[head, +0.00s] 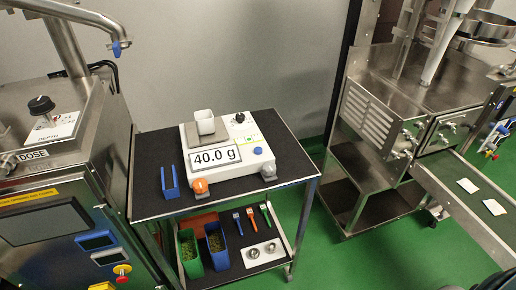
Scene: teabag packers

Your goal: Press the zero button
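A white scale (230,135) stands on the black top of a steel cart in the middle of the head view. Its front display (214,157) reads 40.0 g. A small white cup (205,122) sits on the scale's grey pan. An orange round part (200,186) is at the scale's front left corner and a grey one (268,173) at its front right. A small blue button (258,151) is right of the display. A black knob (240,117) is at the back right. I cannot read which control is the zero button. Neither gripper is in view.
A blue holder (169,182) stands left of the scale on the cart top (285,160). The lower shelf holds green and blue bins, scoops and metal rings. A steel dosing machine (60,170) is close left; another machine with a conveyor (465,195) is right.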

